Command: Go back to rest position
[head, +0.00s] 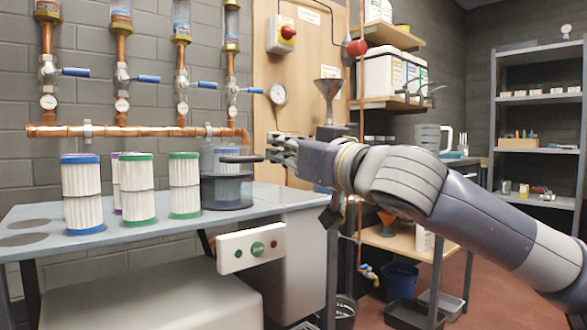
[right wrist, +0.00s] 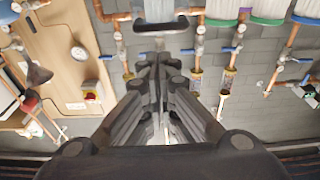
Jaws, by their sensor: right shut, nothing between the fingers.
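My right gripper (head: 274,150) reaches in from the right in the head view. Its fingers are shut and empty, just right of the dark handle of a clear filter housing (head: 228,190) on the grey bench. In the right wrist view the closed fingers (right wrist: 160,62) point at the clear housing (right wrist: 158,10) and its dark handle bar (right wrist: 161,27). A small gap seems to lie between fingertips and bar. My left gripper is not in view.
Pleated filters with blue (head: 82,195), green (head: 138,190) and purple ends stand on the bench (head: 160,235). A copper pipe (head: 140,131) with gauges and blue-handled valves runs above. A control box (head: 250,250) hangs at the bench front. Shelves (head: 538,143) stand right.

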